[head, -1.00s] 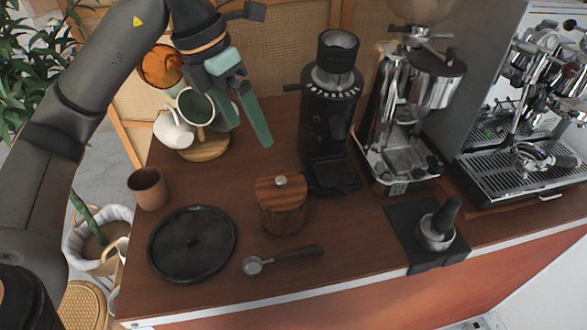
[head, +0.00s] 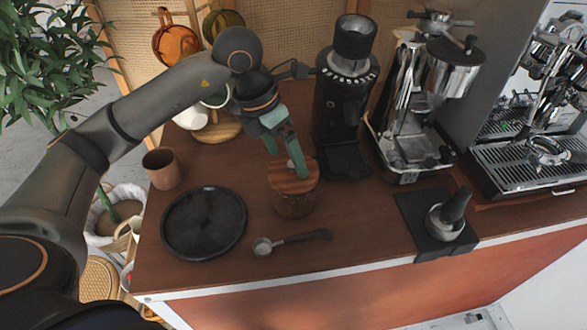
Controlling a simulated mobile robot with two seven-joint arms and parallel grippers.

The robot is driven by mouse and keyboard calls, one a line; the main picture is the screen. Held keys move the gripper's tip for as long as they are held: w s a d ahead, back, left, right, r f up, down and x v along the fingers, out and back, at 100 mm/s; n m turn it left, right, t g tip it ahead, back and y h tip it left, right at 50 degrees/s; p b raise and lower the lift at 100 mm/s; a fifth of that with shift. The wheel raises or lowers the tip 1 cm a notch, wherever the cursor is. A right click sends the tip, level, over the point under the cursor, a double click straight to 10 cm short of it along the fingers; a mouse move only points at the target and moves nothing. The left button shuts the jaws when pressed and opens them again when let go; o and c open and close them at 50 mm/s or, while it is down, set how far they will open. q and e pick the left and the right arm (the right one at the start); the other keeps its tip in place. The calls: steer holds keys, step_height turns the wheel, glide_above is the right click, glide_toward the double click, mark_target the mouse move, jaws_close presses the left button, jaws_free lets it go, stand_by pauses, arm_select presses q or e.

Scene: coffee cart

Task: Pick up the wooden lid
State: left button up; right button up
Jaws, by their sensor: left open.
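The wooden lid (head: 283,181) sits on top of a round wooden jar (head: 293,204) near the middle of the cart top. A small pale metal knob (head: 291,164) shows on the lid. My left gripper (head: 287,165) comes down from the upper left, with its green fingers apart and their tips just over the lid, around or beside the knob. I cannot tell whether the fingers touch the knob or lid. My right gripper is not in view.
A black grinder (head: 342,100) stands close behind and right of the jar. A black round tray (head: 203,222), a brown cup (head: 161,168) and a metal scoop (head: 264,245) lie around it. A mug stand (head: 221,131) is behind my left arm.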

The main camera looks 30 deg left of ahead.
arm_select(q)
steer(key=c, duration=1.2)
steer(key=shift+c, duration=0.2)
